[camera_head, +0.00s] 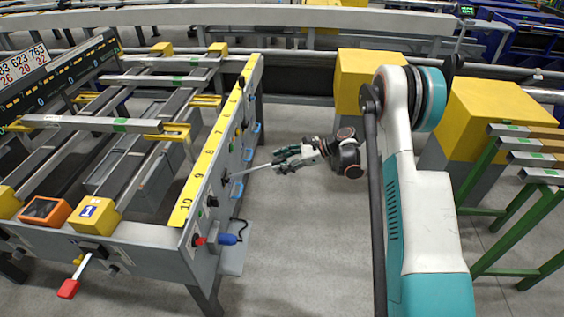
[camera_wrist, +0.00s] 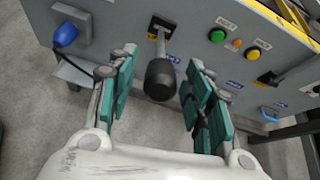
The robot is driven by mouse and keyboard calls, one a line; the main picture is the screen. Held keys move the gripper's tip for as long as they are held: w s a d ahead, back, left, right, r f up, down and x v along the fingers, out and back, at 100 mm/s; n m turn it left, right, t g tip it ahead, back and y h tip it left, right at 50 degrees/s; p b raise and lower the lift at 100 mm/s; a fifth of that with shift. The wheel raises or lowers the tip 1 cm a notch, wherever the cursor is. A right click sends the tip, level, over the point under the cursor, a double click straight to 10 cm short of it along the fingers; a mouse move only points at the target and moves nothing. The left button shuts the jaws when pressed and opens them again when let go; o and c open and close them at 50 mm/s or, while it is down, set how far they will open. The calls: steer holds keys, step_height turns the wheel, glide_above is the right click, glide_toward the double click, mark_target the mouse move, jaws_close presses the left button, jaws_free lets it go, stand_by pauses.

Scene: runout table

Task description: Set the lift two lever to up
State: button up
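A lever (camera_head: 250,171) with a pale shaft sticks out from the side panel of the runout table toward my gripper (camera_head: 290,158). In the wrist view the lever's black knob (camera_wrist: 160,80) hangs in front of a black slot plate (camera_wrist: 161,28). My gripper (camera_wrist: 161,65) is open, with one green-padded finger on each side of the knob and a gap visible on both sides. The label by this lever is too small to read, so I cannot tell its name. Its up or down setting is not clear.
The wrist view shows a blue plug (camera_wrist: 66,35) with a cable left of the lever, green (camera_wrist: 217,35) and yellow (camera_wrist: 252,54) buttons, and another black lever (camera_wrist: 268,77) at right. Yellow blocks (camera_head: 498,118) stand behind my arm. Floor beside the panel is clear.

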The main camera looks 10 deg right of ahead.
steer(key=v, duration=1.2)
